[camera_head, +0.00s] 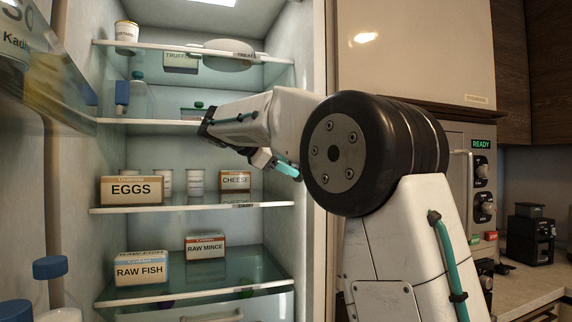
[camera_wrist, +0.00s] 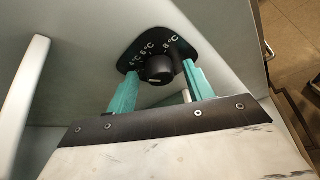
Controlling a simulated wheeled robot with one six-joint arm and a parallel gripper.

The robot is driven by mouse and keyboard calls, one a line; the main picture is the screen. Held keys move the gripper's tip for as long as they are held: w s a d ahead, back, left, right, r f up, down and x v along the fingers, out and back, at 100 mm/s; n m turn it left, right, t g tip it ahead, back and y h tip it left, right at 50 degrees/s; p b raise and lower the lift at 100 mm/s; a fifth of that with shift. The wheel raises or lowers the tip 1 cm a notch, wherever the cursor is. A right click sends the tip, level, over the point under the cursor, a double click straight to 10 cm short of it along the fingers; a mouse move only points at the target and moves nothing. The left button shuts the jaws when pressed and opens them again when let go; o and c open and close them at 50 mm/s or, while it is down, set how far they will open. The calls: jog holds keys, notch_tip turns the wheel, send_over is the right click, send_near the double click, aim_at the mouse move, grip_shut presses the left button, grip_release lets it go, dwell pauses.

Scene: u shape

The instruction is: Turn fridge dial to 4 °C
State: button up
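The fridge dial (camera_wrist: 158,69) is a round black knob on a dark plate inside the fridge, seen in the wrist view. White temperature marks run around its upper side, with 6 °C and 8 °C readable and another at the left that looks like 4 °C. A pale mark shows on the knob's face; which temperature it points to is unclear. My gripper (camera_wrist: 160,72) is open, with one teal finger on each side of the knob and small gaps visible. In the head view the dial is hidden, and my gripper (camera_head: 285,168) shows partly beside my black arm joint.
The open fridge has glass shelves with an eggs box (camera_head: 132,190), a cheese box (camera_head: 235,180), raw fish (camera_head: 141,269) and raw mince (camera_head: 205,246). The fridge door (camera_head: 60,70) stands open at the left. A control panel (camera_head: 483,185) reading READY is at the right.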

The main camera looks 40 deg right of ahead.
jog(key=shift+a, duration=0.1)
jog(key=v, duration=0.7)
jog(key=shift+a+r, duration=0.2)
jog(key=shift+a, duration=0.05)
dwell(0.4)
jog(key=s+a+f+m+t+y, duration=0.1)
jog(key=s+a+f+m+y, duration=0.15)
jog(key=f, duration=0.55)
jog(key=s+a+f+m+y, duration=0.1)
jog(key=s+f+y, duration=0.2)
jog(key=f, duration=0.6)
jog(key=s+a+f+m+y, duration=0.2)
jog(key=s+f, duration=0.4)
jog(key=s, duration=0.4)
jog(key=s+a+f+m+y, duration=0.2)
jog(key=s+f, duration=0.4)
jog(key=s, duration=0.4)
jog(key=s+a+f+m+t+y, duration=0.1)
jog(key=s+a+f+m+y, duration=0.1)
jog(key=s+f, duration=0.4)
jog(key=s+a+y, duration=0.1)
jog(key=s+a, duration=0.1)
jog(key=s, duration=0.2)
jog(key=shift+s+a+f+y, duration=0.3)
jog(key=shift+s+y, duration=0.05)
